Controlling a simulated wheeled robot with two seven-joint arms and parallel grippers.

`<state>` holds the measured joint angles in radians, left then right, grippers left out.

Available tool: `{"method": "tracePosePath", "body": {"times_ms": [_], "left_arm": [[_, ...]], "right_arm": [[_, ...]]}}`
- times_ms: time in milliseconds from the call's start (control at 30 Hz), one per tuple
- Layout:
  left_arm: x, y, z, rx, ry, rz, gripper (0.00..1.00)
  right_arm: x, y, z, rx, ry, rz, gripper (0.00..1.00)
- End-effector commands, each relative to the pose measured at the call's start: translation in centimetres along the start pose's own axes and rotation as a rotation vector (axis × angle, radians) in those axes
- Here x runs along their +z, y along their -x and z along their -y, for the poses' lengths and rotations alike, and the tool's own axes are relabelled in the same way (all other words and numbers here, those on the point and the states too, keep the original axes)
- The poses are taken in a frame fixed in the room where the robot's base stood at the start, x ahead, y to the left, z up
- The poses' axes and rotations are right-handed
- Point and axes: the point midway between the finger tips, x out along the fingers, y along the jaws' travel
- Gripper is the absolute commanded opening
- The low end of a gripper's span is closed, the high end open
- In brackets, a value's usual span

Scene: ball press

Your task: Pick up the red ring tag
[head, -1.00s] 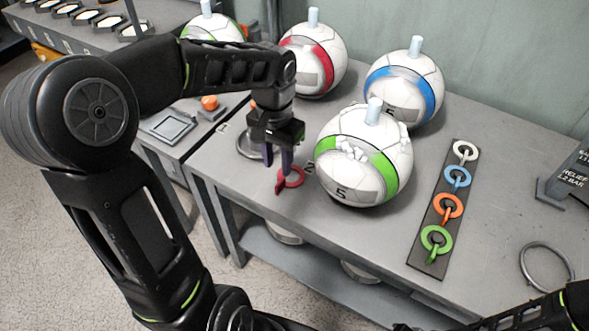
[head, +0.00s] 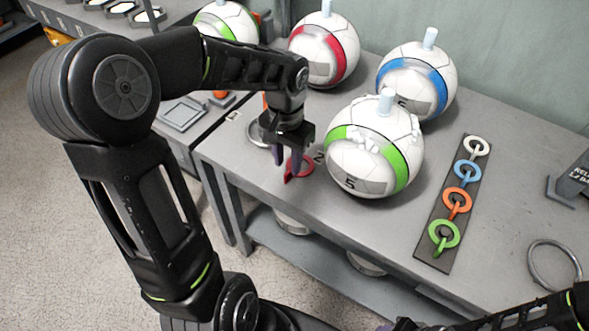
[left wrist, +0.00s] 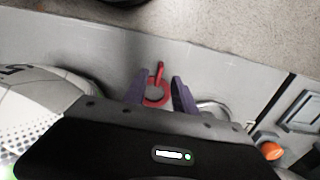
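The red ring tag (head: 306,167) lies on the grey table near its left front edge, beside the ball with the green band (head: 347,150). My left gripper (head: 292,168) points down at the tag, with its dark purple fingers partly covering it. In the left wrist view the tag (left wrist: 158,97) shows between the two spread fingers of my left gripper (left wrist: 160,88), its tab pointing away. The fingers are apart, one on each side of the ring. Whether they touch it I cannot tell. My right arm enters at the bottom right; its gripper (head: 402,325) is cut off by the frame edge.
Balls with red (head: 324,55) and blue bands (head: 418,80) stand behind the green-banded one. A dark strip (head: 433,250) to the right holds white, blue, orange and green ring tags. A metal ring (head: 554,268) lies farther right. The table's front edge is close to the red tag.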

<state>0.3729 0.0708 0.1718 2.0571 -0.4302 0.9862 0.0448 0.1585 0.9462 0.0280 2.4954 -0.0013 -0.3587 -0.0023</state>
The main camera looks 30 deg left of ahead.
Motion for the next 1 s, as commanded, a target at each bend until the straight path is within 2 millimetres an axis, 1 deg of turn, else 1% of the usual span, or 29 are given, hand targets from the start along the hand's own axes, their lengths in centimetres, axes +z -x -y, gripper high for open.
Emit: {"method": "tracePosePath", "body": {"times_ms": [33, 200, 300, 933, 1000], "left_arm": [[0.1, -0.8, 0.0, 0.001, -0.001, 0.003, 0.33], [0.0, -3.3, -0.1, 0.001, -0.001, 0.003, 0.33], [0.0, -4.2, -0.1, 0.001, 0.0, 0.002, 0.33], [-0.1, -4.3, -0.1, 0.0, 0.0, 0.0, 0.33], [-0.1, -4.3, -0.1, 0.0, 0.0, 0.0, 0.27]], "right_arm": [[0.0, -0.1, 0.0, 0.0, 0.0, 0.0, 0.36], [0.0, -0.2, -0.1, 0.0, 0.0, 0.0, 0.36], [0.0, -0.3, -0.1, 0.0, 0.0, 0.0, 0.36], [0.0, -0.3, -0.1, 0.0, 0.0, 0.0, 0.36], [0.0, -0.3, -0.1, 0.0, 0.0, 0.0, 0.36]]}}
